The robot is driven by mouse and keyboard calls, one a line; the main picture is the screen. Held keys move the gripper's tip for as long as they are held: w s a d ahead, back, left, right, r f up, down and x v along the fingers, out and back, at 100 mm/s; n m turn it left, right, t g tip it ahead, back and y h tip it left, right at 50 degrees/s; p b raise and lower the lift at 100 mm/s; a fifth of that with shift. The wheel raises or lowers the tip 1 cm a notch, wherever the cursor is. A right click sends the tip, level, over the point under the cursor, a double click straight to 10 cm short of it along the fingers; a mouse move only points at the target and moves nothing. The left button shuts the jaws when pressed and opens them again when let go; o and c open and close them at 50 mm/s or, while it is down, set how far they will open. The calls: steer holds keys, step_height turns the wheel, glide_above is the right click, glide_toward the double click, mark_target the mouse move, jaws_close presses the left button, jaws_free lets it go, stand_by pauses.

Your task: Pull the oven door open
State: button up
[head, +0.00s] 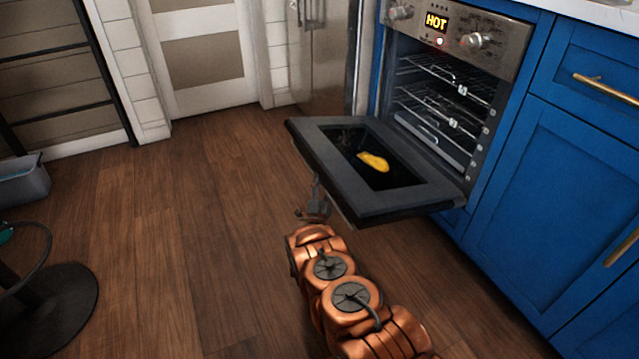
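The oven door (385,213) is swung down and lies roughly level, sticking out in front of the oven (445,95). The oven cavity is exposed, with wire racks (445,80) inside. A yellow shape (373,161) shows on the door's dark inner window; I cannot tell if it is an object or a reflection. My copper-coloured arm reaches in from the bottom. My gripper (315,208) is at the door's outer, front-left edge, partly hidden there. Whether its fingers are open, shut or touching the handle is not clear. The handle itself is not visible.
Blue cabinets (555,180) with brass handles stand to the right. A steel fridge (325,50) is behind. A grey bin (22,180) and black round base (50,310) are at left. The wooden floor between is clear.

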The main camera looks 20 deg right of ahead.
steer(key=shift+a, duration=0.4)
steer(key=shift+f, duration=0.1)
steer(key=v, duration=1.1)
steer(key=shift+s+a, duration=0.15)
steer(key=shift+s, duration=0.2)
steer(key=shift+f, duration=0.15)
